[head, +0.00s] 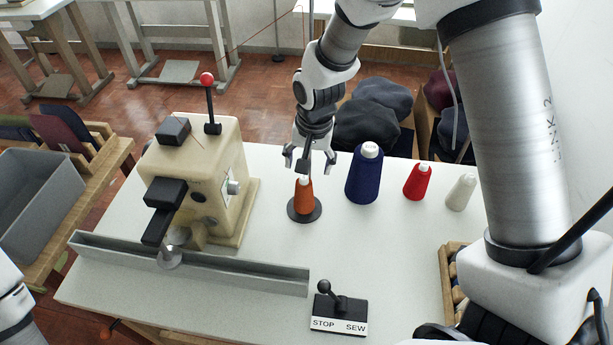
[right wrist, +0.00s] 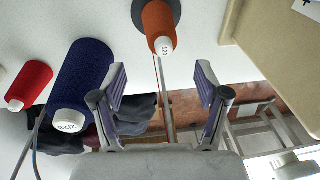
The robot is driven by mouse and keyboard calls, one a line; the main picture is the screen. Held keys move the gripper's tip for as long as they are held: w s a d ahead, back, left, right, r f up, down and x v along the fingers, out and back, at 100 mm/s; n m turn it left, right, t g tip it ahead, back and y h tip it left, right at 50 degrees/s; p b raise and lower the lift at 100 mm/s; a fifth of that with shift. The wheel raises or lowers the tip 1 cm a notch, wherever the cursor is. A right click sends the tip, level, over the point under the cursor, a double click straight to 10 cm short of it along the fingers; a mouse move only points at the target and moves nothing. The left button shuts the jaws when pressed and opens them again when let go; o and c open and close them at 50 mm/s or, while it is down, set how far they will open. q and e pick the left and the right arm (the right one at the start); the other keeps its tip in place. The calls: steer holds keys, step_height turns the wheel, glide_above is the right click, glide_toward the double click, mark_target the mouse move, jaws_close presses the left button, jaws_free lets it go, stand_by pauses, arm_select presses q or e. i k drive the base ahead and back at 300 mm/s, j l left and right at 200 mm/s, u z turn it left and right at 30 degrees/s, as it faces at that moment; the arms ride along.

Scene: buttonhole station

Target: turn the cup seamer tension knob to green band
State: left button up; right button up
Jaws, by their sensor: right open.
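The cream cup seamer (head: 190,165) stands on the left of the white table. A silver round part with a pale plate, which looks like the tension knob (head: 233,187), sits on its right side; its marking and any green band are too small to read. In the right wrist view only a cream edge of the seamer (right wrist: 275,30) with a "+" mark shows. My right gripper (head: 309,158) is open and empty, above and behind the orange cone, well right of the knob. Its spread fingers also show in the right wrist view (right wrist: 162,82). My left gripper is out of view.
An orange thread cone (head: 304,192) stands on a black disc, with blue (head: 364,175), red (head: 417,182) and white (head: 461,192) cones to its right. A grey trough (head: 270,280) crosses the front. A STOP/SEW lever box (head: 340,315) stands front right. The table between seamer and orange cone is clear.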

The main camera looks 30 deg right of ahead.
mark_target(232, 188)
steer(key=k, duration=1)
